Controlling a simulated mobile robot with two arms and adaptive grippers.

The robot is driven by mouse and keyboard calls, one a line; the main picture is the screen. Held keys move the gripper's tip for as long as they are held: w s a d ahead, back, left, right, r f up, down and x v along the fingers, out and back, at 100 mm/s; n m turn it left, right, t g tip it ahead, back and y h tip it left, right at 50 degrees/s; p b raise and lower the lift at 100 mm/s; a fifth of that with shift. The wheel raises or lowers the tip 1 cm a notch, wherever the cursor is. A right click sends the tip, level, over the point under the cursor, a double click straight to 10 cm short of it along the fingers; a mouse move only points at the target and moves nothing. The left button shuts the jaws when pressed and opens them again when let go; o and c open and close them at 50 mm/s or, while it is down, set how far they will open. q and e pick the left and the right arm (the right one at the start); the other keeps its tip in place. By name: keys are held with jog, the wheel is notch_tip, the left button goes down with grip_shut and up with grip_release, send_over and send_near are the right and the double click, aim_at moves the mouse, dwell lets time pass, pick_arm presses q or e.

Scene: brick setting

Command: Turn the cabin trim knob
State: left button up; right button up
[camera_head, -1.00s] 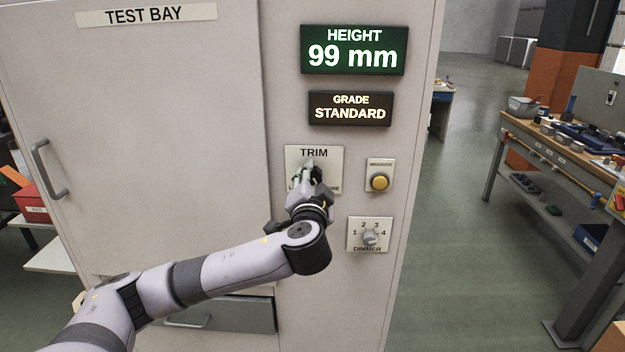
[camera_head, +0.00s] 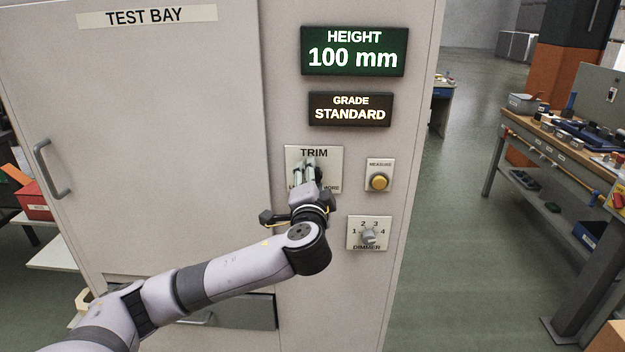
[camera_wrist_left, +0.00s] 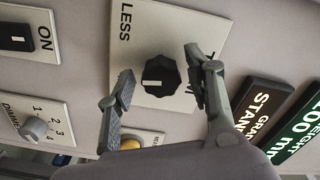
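The trim knob is a dark, ridged knob with a white mark, on a pale TRIM plate (camera_head: 330,157) on the cabinet front. In the left wrist view the knob (camera_wrist_left: 161,76) sits between the fingers of my left gripper (camera_wrist_left: 158,82), with a gap visible on each side. The gripper looks open around it. In the head view my left gripper (camera_head: 308,172) is in front of the plate and partly hides the knob (camera_head: 319,174) and the lettering. The green display (camera_head: 354,51) reads HEIGHT 100 mm. My right gripper is not in view.
The GRADE display (camera_head: 350,108) reads STANDARD. A yellow MEASURE button (camera_head: 379,181) is right of the plate, and a DIMMER knob (camera_head: 369,236) is below. In the wrist view a dark switch (camera_wrist_left: 17,38) marked ON is nearby. A workbench (camera_head: 545,140) stands at the right.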

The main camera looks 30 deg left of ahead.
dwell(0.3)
pick_arm(q)
jog(key=v, duration=1.2)
jog(key=shift+s+a, duration=0.1)
